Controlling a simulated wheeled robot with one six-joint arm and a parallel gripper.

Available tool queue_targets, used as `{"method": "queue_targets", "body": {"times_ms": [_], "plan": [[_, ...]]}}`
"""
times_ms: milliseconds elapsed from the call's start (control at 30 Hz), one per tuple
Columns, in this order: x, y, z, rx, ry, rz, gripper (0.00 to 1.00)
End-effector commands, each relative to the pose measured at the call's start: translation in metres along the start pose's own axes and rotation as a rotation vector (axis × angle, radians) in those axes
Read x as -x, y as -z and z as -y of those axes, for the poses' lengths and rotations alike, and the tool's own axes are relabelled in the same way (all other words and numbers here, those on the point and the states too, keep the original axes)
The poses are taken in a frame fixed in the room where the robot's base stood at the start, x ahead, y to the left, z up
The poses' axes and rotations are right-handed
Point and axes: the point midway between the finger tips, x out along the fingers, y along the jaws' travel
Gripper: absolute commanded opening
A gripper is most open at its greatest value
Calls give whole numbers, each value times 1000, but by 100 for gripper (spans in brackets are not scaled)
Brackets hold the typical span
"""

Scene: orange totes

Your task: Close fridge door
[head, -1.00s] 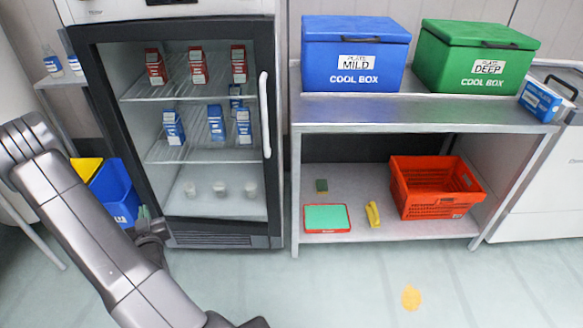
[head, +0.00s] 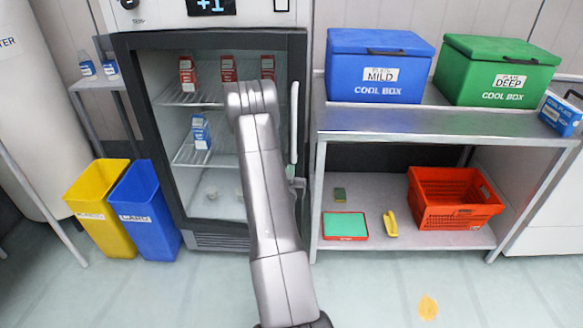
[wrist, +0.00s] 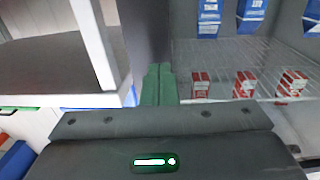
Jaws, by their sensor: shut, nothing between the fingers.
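The fridge (head: 215,238) stands left of the steel table, with a dark-framed glass door (head: 215,40) and a pale vertical handle (head: 294,115) on its right side. The door looks shut or nearly so; I cannot tell whether a small gap is left. My gripper (head: 291,172) is by the lower end of the handle, partly hidden behind my arm. In the wrist view my green fingers (wrist: 158,84) are together and empty, in front of the dark door frame (wrist: 147,35). I cannot tell whether they touch it.
Yellow (head: 100,205) and blue (head: 146,210) bins stand left of the fridge. A steel table (head: 440,122) is close on the right, with blue (head: 376,65) and green (head: 495,70) cool boxes on top and a red crate (head: 450,200) below.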

Motion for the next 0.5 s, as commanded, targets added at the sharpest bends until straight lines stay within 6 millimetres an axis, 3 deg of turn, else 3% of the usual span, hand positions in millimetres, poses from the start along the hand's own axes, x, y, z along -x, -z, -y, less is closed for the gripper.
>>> {"method": "queue_targets", "body": {"times_ms": [200, 500], "plan": [[-18, -1, 0, -1, -1, 1, 0], [-20, -1, 0, 0, 0, 2, 0]]}}
